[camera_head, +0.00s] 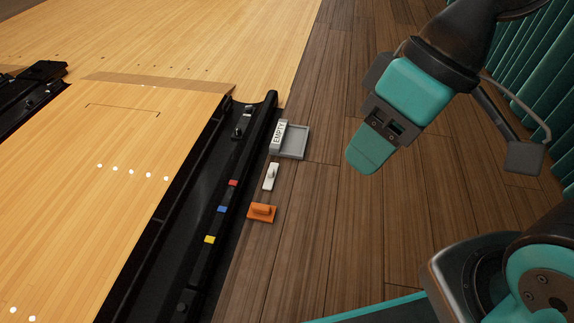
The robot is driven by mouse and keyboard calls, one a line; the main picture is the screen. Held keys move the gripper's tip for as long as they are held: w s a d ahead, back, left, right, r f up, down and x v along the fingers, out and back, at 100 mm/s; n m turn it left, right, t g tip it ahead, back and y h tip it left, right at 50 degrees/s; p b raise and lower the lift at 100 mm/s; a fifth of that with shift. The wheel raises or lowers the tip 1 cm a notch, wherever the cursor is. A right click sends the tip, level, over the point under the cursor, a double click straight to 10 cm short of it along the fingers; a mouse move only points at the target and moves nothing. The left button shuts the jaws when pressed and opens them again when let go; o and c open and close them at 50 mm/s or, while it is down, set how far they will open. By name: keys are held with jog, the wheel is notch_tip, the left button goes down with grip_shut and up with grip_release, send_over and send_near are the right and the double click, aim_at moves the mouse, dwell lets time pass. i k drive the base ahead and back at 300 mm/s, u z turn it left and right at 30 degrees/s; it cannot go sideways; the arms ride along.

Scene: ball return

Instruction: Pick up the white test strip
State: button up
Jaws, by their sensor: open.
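The white test strip (270,177) is a small white piece with a raised part on top. It lies on the dark wooden floor beside the black gutter, between a grey tray and an orange block. My gripper (370,160) hangs to the right of the strip and appears above the floor, apart from it. It is open, and no object shows in it. One teal finger shows clearly; the other finger is hidden or hard to make out.
A grey tray (294,153) with a label reading "EMPTY" is just behind the strip. An orange block (262,213) is just in front. The black gutter (180,195) with red, blue and yellow marks runs along the left. Floor to the right is clear up to my base.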

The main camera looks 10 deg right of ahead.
aim_at(269, 181)
jog(key=i, duration=1.05)
jog(key=u, duration=0.35)
